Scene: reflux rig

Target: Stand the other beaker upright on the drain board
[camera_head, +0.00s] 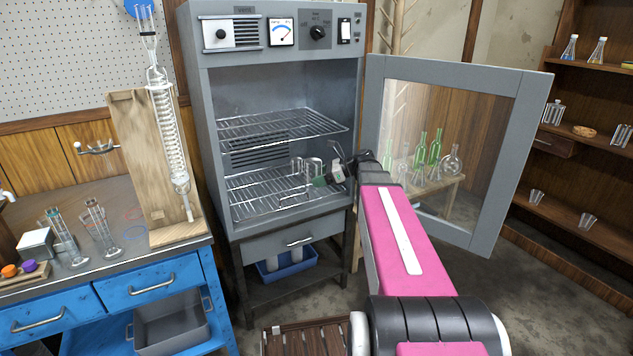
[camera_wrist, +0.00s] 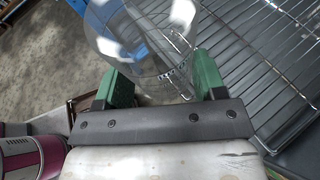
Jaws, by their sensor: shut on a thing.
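My gripper (camera_head: 322,177) is at the right side of the open cabinet, level with its lower wire shelf. In the wrist view my gripper (camera_wrist: 155,85) has its green fingers shut on a clear glass beaker (camera_wrist: 128,38). The beaker lies across the view in front of the fingers, and its far part is cut off by the top edge. In the head view the beaker (camera_head: 311,165) is small and partly hidden, so its tilt is hard to tell. A dark slatted wooden board (camera_head: 307,342), which looks like the drain board, shows partly at the bottom edge; no beaker shows on its visible part.
The grey cabinet (camera_head: 200,110) has two wire shelves; the lower shelf (camera_head: 258,190) also shows in the wrist view (camera_wrist: 265,60). Its glazed door (camera_head: 535,120) stands open to the right of my arm. A blue bench (camera_head: 150,285) with glassware is at left.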

